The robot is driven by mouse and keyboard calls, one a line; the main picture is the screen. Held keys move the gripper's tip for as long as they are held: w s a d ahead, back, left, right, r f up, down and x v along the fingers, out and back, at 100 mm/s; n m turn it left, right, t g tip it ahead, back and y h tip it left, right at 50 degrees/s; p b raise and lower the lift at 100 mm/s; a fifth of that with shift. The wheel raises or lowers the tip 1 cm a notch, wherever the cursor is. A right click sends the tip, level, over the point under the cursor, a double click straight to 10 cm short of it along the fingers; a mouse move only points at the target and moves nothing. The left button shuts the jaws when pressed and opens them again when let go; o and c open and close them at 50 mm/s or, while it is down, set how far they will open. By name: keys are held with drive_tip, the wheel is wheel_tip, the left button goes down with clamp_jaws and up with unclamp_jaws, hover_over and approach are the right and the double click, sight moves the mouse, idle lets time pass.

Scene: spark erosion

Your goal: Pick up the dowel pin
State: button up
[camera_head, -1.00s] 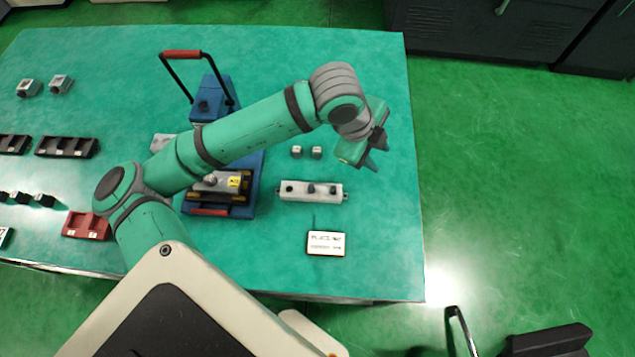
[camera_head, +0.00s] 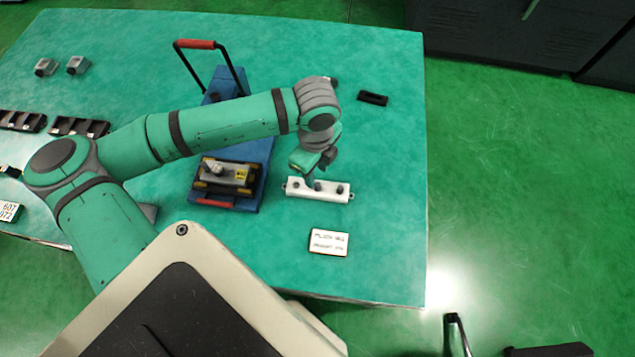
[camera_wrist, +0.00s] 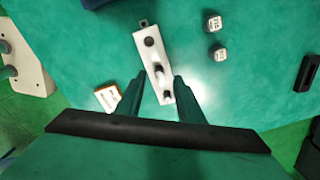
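A white block (camera_head: 329,192) lies on the green table with dark round features along its top; it also shows in the wrist view (camera_wrist: 152,55). In the wrist view two short dark pins stand up from it, a middle one (camera_wrist: 158,69) and a nearer one (camera_wrist: 167,94); the far feature is a dark round spot. I cannot tell for sure which one is the dowel pin. My gripper (camera_head: 312,180) points down over the block. In the wrist view my gripper (camera_wrist: 158,82) is open, its fingers apart on either side of the block's near part, with nothing visibly held.
A white card (camera_head: 328,242) lies in front of the block. A blue stand with a red handle (camera_head: 195,44) is to the left. Two small grey blocks (camera_wrist: 214,23) (camera_wrist: 219,54) and a black slotted piece (camera_head: 373,98) lie nearby. The table's right side is mostly clear.

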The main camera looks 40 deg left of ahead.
sight(318, 184)
drive_tip(key=f, duration=0.5)
drive_tip(key=shift+d, duration=0.25)
clamp_jaws()
